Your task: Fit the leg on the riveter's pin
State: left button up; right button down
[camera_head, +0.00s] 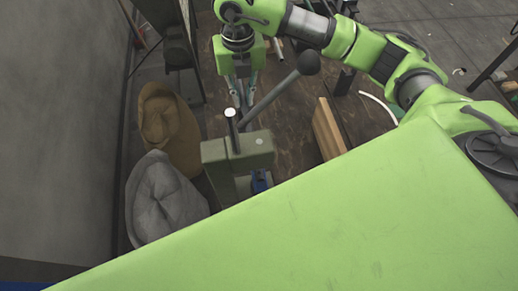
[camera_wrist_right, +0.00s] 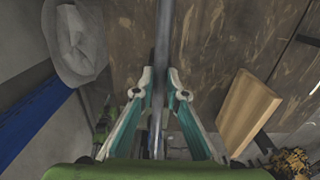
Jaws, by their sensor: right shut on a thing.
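The riveter (camera_head: 236,160) is a grey-green press with a long dark lever that ends in a black ball knob (camera_head: 308,62). A short upright post with a white top (camera_head: 231,115) stands on its near side; I cannot tell if this is the pin. My right gripper (camera_head: 240,103) points down just behind the riveter's head. In the right wrist view, its teal fingers (camera_wrist_right: 160,82) are closed on a thin grey bar (camera_wrist_right: 162,35), which seems to be the leg. The bar's ends are hidden. My left gripper is out of view.
A brown sack (camera_head: 168,125) and a grey sack (camera_head: 160,200) stand left of the riveter. A wooden block (camera_head: 328,130) lies on the brown table to the right, and also shows in the right wrist view (camera_wrist_right: 248,110). A pale curved strip (camera_head: 378,103) lies farther right.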

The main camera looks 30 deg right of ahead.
jog(key=shift+f+b, duration=0.8)
jog(key=shift+f, duration=0.2)
jog(key=shift+r, duration=0.2)
jog(key=shift+r+p, duration=0.85)
jog(key=shift+r, duration=0.35)
jog(key=shift+w+b, duration=0.1)
jog(key=shift+b, duration=0.35)
dwell(1.0)
jog(key=shift+f+b, duration=1.2)
jog(key=shift+f, duration=0.2)
jog(key=shift+r, duration=0.2)
jog(key=shift+r+p, duration=0.9)
jog(key=shift+r, duration=0.3)
